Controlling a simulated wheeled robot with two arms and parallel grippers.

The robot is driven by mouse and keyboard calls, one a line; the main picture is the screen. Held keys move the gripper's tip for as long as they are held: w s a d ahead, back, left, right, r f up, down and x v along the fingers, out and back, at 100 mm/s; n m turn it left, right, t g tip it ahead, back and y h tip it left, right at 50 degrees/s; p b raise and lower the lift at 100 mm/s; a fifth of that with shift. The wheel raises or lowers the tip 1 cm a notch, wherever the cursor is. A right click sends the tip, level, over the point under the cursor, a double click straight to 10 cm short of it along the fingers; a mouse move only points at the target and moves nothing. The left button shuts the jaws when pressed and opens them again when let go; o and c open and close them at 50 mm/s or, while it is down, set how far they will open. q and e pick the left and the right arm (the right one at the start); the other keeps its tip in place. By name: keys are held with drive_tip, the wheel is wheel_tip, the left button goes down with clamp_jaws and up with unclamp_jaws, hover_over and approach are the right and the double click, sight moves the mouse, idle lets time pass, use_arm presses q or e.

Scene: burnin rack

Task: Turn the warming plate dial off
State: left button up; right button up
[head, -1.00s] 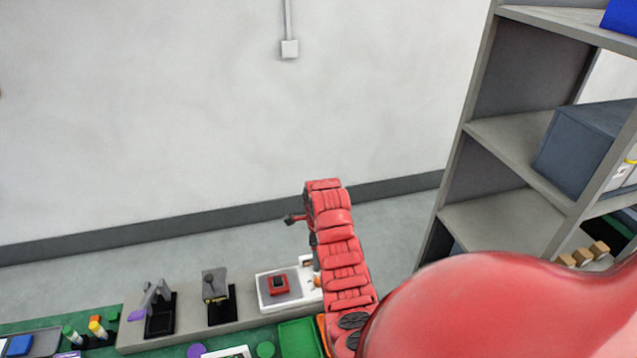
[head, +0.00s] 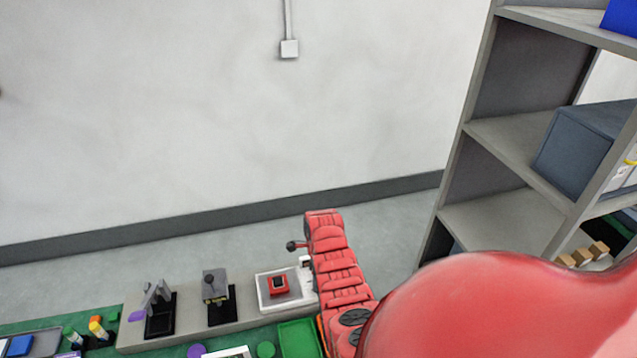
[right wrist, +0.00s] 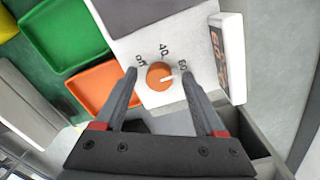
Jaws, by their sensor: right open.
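The warming plate (head: 263,297) is a white unit with a grey top at the right end of the bench ledge. Its orange dial (right wrist: 160,76) shows in the right wrist view. The dial's white pointer mark points to the right, toward the 60 label; off is at upper left and 40 is at the top. My right gripper (right wrist: 159,77) is open, with one finger on each side of the dial; I cannot tell whether they touch it. In the head view my right arm hides the dial and the gripper's fingers. My left gripper is not in view.
A red block (head: 279,285) with a dark centre sits on the plate. A display (right wrist: 220,60) with orange digits stands right of the dial. Green (right wrist: 65,28) and orange (right wrist: 106,86) trays lie left of it. A grey shelf (head: 500,215) stands at right.

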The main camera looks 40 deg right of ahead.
clamp_jaws()
idle(0.3)
